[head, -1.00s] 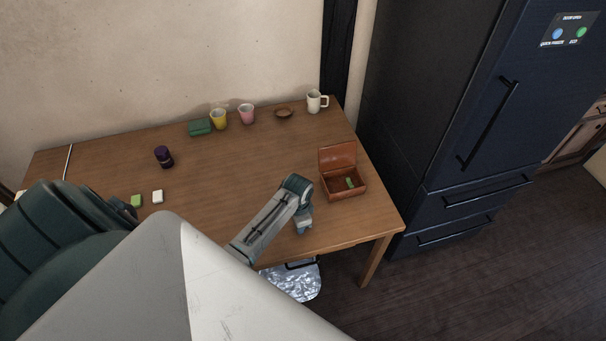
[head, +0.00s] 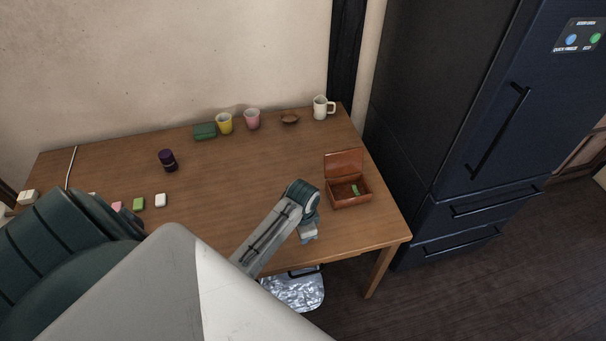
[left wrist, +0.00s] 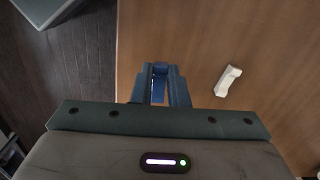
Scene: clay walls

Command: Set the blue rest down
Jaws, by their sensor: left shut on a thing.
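My left gripper (head: 308,234) hangs over the front part of the wooden table (head: 230,185), left of and nearer than an open brown box. In the left wrist view the left gripper (left wrist: 160,72) is shut on the blue rest (left wrist: 158,92), near the table edge. Only part of the rest shows between the fingers, and I cannot tell if it touches the table. A white rest-like piece (left wrist: 228,80) lies on the table to the right in that view. My right gripper is not in view.
The open brown box (head: 350,200) holds something green. A green box (head: 204,131), yellow cup (head: 224,123), pink cup (head: 252,119), brown dish (head: 289,118) and white mug (head: 320,108) line the back. A dark purple jar (head: 168,160) stands left. The middle is clear.

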